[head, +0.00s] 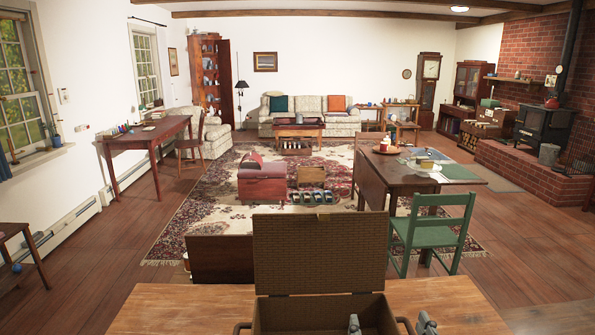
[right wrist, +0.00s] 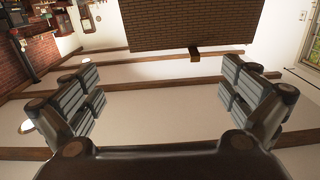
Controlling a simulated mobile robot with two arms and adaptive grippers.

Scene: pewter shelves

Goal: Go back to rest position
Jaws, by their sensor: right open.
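My right gripper (head: 390,322) shows at the bottom edge of the head view, only its fingertips in the picture. One fingertip is in front of the open box, the other just right of it. The right wrist view shows its two padded fingers (right wrist: 165,95) wide apart with nothing between them. My left gripper is in neither view. A brown woven box stands on a wooden table, its lid (head: 320,250) raised upright at the back. The woven lid (right wrist: 185,22) also appears beyond the fingers in the wrist view. The inside of the box is mostly cut off.
The wooden table (head: 170,308) has bare top on both sides of the box. A green chair (head: 433,232) and a dark dining table (head: 400,183) stand beyond it to the right. A dark wooden piece (head: 220,260) stands behind the lid. Floor is open at left.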

